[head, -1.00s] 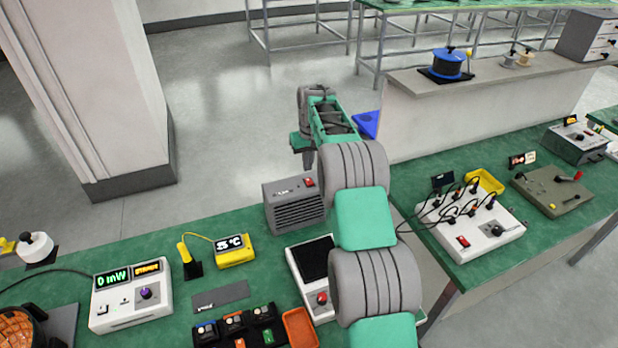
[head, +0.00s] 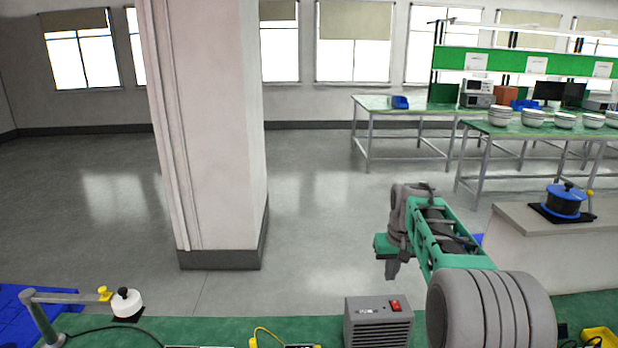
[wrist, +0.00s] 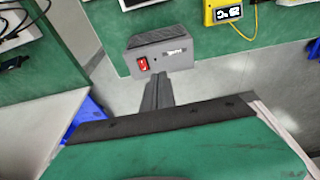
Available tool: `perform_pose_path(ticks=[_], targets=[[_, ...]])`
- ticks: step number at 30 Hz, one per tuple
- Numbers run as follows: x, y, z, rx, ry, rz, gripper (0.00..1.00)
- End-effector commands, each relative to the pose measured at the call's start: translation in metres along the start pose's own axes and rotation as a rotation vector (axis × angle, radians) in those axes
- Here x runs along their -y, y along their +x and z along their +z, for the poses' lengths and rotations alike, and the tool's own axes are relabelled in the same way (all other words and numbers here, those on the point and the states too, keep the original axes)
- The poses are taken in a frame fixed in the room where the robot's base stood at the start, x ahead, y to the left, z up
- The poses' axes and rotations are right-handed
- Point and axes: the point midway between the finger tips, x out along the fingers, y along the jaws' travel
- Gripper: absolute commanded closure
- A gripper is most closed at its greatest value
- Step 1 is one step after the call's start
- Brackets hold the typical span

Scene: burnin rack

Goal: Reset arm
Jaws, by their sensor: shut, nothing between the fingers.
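My gripper (head: 392,269) hangs from the end of my green and grey arm, pointing down, in the lower right of the head view. Its fingers are together with nothing between them. In the wrist view the closed fingers (wrist: 157,92) reach up the middle of the picture. The grey box with a red switch (head: 378,322) stands below my gripper in the head view, on the green bench. It also shows beyond the fingertips in the wrist view (wrist: 160,52). I cannot tell the exact gap between them.
A white pillar (head: 215,130) stands beyond the bench. A white-topped device on a stand (head: 126,303) is at the lower left. A blue pot (head: 566,200) sits on the grey counter at right. The wrist view shows a yellow meter (wrist: 222,12). Open floor lies behind.

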Motion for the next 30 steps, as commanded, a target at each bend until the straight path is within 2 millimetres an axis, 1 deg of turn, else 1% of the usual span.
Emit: perform_pose_path(ticks=[1,2,3,5,6,7,8,9,11,12,15,18,20,30], targets=[[0.013,-0.018,0.021,-0.02,-0.003,0.001,1.0],[0.02,-0.028,0.034,-0.03,-0.002,0.001,1.0],[0.029,-0.039,0.051,-0.043,-0.001,0.002,1.0],[0.041,-0.053,0.081,-0.061,-0.001,0.002,1.0],[0.049,-0.06,0.101,-0.075,-0.001,0.001,1.0],[0.054,-0.064,0.118,-0.084,0.0,0.001,1.0],[0.059,-0.067,0.134,-0.095,-0.001,0.0,1.0],[0.066,-0.069,0.156,-0.107,-0.001,-0.001,1.0],[0.073,-0.068,0.19,-0.127,0.0,-0.002,1.0],[0.078,-0.065,0.211,-0.138,0.001,-0.003,1.0],[0.085,-0.055,0.253,-0.162,0.001,-0.006,1.0],[0.088,-0.046,0.277,-0.175,0.003,-0.008,1.0],[0.089,-0.044,0.283,-0.178,0.004,-0.008,1.0],[0.089,-0.043,0.285,-0.178,0.004,-0.009,1.0]])
